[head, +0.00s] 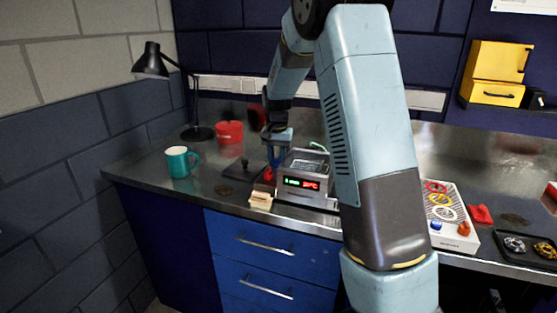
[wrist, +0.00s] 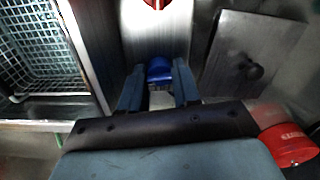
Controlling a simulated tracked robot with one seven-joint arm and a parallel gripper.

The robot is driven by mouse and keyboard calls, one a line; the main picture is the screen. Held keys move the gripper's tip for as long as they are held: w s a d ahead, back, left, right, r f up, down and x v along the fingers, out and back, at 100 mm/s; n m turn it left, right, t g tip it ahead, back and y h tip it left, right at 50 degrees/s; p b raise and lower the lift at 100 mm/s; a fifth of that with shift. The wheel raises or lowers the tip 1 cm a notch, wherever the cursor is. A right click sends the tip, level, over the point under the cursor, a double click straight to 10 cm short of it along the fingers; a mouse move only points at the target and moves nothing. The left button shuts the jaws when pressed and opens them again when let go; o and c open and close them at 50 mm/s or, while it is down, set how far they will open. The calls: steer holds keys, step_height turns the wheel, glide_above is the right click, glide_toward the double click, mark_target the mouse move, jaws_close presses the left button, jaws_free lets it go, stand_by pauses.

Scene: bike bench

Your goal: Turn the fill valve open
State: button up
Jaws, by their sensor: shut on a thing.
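A metal tank unit (head: 310,167) with a lit green and red display stands on the steel bench. My gripper (head: 277,158) points down at the left side of this unit. In the wrist view my gripper (wrist: 159,82) has its two fingers on either side of a blue knob (wrist: 159,68) and is shut on it. The knob may be the fill valve; I see no readable label. A red knob (wrist: 156,3) shows at the top edge of the wrist view, and also in the head view (head: 268,175). The fingers hide the blue knob's sides, so its turn angle is unclear.
A wire basket (wrist: 30,45) lies left in the wrist view. A dark plate with a black knob (wrist: 250,65) and a red tin (wrist: 290,146) are at right. A teal mug (head: 180,162), black lamp (head: 151,62) and small pale block (head: 261,200) stand nearby.

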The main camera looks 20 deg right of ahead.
stand_by(0.4)
steer(key=o, duration=1.1)
steer(key=shift+c, duration=0.2)
steer(key=shift+r, duration=3.95)
steer(key=shift+c, duration=0.3)
